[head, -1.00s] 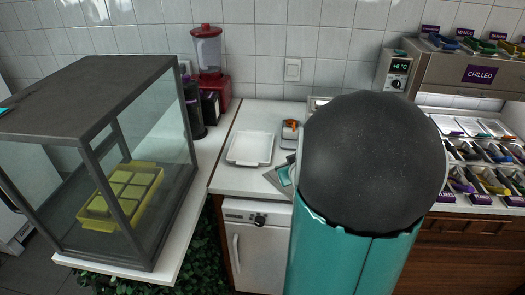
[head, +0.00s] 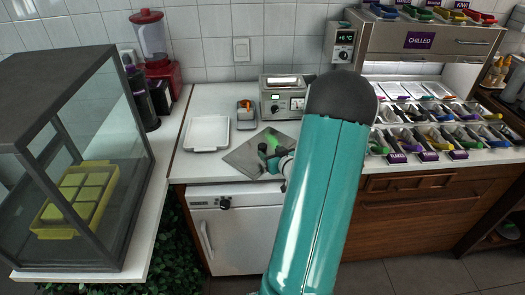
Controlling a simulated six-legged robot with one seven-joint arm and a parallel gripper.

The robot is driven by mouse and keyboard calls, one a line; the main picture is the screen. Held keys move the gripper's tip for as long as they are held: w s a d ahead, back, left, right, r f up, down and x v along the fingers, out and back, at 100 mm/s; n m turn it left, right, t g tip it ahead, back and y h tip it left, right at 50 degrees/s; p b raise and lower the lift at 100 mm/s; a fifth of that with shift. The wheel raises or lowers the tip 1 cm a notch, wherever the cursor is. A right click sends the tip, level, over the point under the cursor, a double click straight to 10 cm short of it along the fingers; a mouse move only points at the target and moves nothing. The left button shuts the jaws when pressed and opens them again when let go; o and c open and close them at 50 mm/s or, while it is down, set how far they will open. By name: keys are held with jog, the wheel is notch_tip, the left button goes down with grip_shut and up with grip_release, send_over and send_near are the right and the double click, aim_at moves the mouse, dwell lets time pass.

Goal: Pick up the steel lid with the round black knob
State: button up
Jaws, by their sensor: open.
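A flat grey steel plate (head: 243,158), which looks like the lid, lies at an angle on the white counter in the head view. My gripper (head: 268,154) is over its right part, with the jaws open and dark tips apart. A bright green patch shows between and behind the tips. I cannot make out the round black knob for certain, as my gripper covers that part. I cannot tell whether my gripper touches the plate.
A white tray (head: 207,133) lies left of the plate. A small grey device with an orange top (head: 246,114) and a steel appliance (head: 284,96) stand behind. The glass case (head: 75,150) is at the left. Topping bins (head: 440,135) fill the right.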

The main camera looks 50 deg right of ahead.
aim_at(265, 148)
jog(key=shift+x, duration=2.8)
jog(key=shift+a, duration=0.1)
grip_shut()
